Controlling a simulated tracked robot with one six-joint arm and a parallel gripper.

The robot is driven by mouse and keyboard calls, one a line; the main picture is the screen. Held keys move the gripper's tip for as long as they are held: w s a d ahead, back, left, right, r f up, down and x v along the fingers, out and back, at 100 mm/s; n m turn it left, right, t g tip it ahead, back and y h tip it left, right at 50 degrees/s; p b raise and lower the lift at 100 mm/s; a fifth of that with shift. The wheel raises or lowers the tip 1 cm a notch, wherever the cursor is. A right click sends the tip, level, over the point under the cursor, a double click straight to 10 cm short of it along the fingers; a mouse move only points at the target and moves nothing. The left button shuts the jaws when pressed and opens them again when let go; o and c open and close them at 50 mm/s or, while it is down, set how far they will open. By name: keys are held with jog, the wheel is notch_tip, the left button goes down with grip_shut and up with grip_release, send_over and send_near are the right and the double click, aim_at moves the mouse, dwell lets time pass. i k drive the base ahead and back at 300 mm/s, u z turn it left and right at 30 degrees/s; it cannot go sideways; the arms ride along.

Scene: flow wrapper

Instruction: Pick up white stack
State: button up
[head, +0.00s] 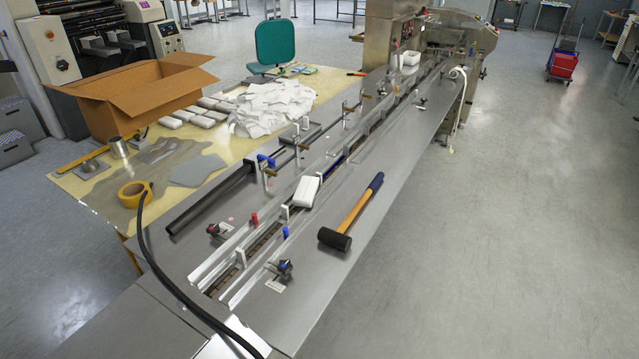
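A white stack (306,191) with a block shape lies on the infeed channel of the flow wrapper (240,262), near the middle of the picture. It sits tilted across the guide rails, beside the hammer. Another white block (410,60) is farther up the line, near the wrapper's head. Several flat white packs (190,115) lie in rows on the yellow table, next to a heap of loose white pieces (272,105). My gripper is not in this view.
A black-headed hammer (353,210) lies right of the channel. Clamps and rods line the rails. A black cable (160,262) arches across the lower left. The yellow table (95,192) bears an open cardboard box (140,95) and yellow tape (133,194).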

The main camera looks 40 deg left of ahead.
aim_at(305, 196)
jog(key=i, duration=2.75)
jog(key=u, duration=2.35)
